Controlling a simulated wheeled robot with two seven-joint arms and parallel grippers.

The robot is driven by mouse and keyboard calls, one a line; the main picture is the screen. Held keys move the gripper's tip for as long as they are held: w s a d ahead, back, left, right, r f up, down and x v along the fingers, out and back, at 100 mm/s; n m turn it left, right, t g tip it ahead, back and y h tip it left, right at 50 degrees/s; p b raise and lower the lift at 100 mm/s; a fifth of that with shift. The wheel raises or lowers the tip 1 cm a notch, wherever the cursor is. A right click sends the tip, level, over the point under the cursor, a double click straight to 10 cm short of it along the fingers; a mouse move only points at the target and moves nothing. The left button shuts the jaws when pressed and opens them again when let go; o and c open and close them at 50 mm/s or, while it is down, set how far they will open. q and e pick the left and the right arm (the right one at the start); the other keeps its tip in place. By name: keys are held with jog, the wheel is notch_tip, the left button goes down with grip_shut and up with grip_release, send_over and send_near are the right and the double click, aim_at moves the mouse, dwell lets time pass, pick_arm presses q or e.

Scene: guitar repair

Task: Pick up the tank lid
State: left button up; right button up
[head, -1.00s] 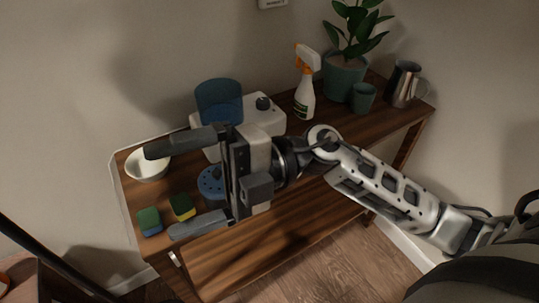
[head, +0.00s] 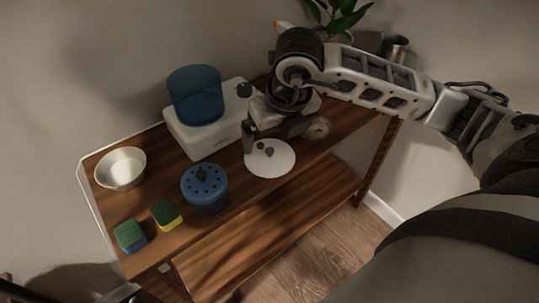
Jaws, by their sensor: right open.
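My right gripper (head: 282,137) is open and points down over the table, above the far edge of a white round disc (head: 272,170) with small dark pieces on top. It seems empty, and I cannot tell whether a finger touches the disc. A blue cup-shaped tank (head: 196,95) stands on a white appliance base (head: 205,140) with a dark dial. I cannot tell for sure whether the disc or the perforated top is the tank lid. My left gripper is out of view.
A white bowl (head: 120,168) and two sponges, one blue-green (head: 130,236) and one yellow-green (head: 167,214), sit at the left of the wooden table (head: 240,192). A plant (head: 335,18) and a metal jug (head: 393,46) are partly hidden behind my right arm.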

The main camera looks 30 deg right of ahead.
aim_at(271, 152)
jog(key=shift+x, duration=3.55)
grip_shut()
